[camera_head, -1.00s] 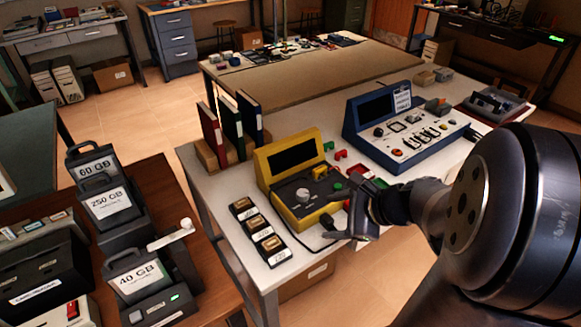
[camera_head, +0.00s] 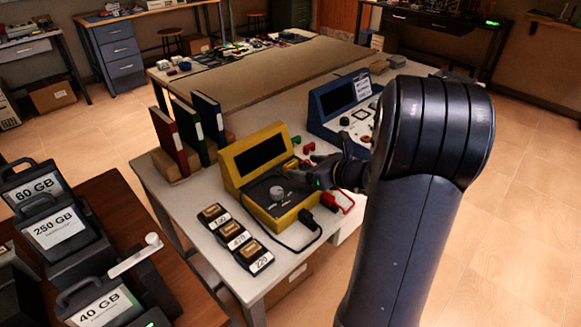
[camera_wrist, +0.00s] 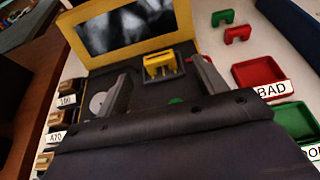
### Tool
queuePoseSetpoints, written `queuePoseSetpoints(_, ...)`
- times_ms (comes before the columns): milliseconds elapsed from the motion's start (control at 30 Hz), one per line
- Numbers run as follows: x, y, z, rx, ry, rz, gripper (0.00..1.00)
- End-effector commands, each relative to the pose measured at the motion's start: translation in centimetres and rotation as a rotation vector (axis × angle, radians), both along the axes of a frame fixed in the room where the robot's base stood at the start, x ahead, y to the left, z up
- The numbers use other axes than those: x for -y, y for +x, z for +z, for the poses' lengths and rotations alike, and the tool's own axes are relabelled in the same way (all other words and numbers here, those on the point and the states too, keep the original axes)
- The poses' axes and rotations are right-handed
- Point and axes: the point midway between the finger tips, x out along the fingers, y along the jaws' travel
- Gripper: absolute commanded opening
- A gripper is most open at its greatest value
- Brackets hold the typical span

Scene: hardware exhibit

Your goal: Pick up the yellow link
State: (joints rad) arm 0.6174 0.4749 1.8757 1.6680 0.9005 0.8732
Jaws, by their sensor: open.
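The yellow link (camera_wrist: 160,64) is a small forked piece. It sits on the dark top panel of the yellow tester (camera_wrist: 182,25), below its screen, in the wrist view. My gripper (camera_wrist: 162,84) is open, with one finger to the left of the link and one to the right, both apart from it. In the head view my gripper (camera_head: 322,172) is over the right part of the yellow tester (camera_head: 230,162), and I cannot make out the link there.
Red (camera_wrist: 237,34) and green (camera_wrist: 222,18) links lie right of the tester. A red tray (camera_wrist: 262,72) marked BAD and a green tray (camera_wrist: 293,118) are nearer. Three labelled blocks (camera_head: 235,237) stand at left. A blue console (camera_head: 328,112) is behind, right.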

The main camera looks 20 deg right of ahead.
Motion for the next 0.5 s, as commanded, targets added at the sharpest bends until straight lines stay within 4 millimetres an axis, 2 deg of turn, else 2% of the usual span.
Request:
queuePoseSetpoints(233, -1.5, 3.0, -1.7, 0.000, 0.001, 0.004, 0.67)
queuePoseSetpoints(500, -1.8, 3.7, -1.9, 0.000, -0.001, 0.001, 0.67)
